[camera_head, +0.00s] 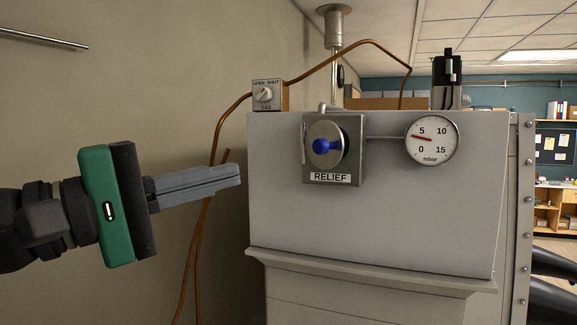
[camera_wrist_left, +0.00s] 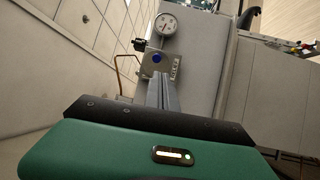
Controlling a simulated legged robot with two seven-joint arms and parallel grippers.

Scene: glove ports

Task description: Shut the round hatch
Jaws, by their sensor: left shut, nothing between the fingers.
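I cannot make out a round hatch for certain in either view. The grey cabinet (camera_head: 390,215) carries a RELIEF box (camera_head: 343,128) with a round metal disc and a blue knob (camera_head: 326,146). The blue knob also shows in the left wrist view (camera_wrist_left: 157,59). In the left wrist view the shut fingers (camera_wrist_left: 161,82) point toward the box. My right gripper is not in view.
A round pressure gauge (camera_head: 432,140) is right of the RELIEF box. A small gas switch box (camera_head: 267,95) stands at the cabinet's top left. A copper pipe (camera_head: 216,150) runs down by the wall. Dark tubular shapes are at the right edge. Shelves (camera_head: 555,205) stand far behind.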

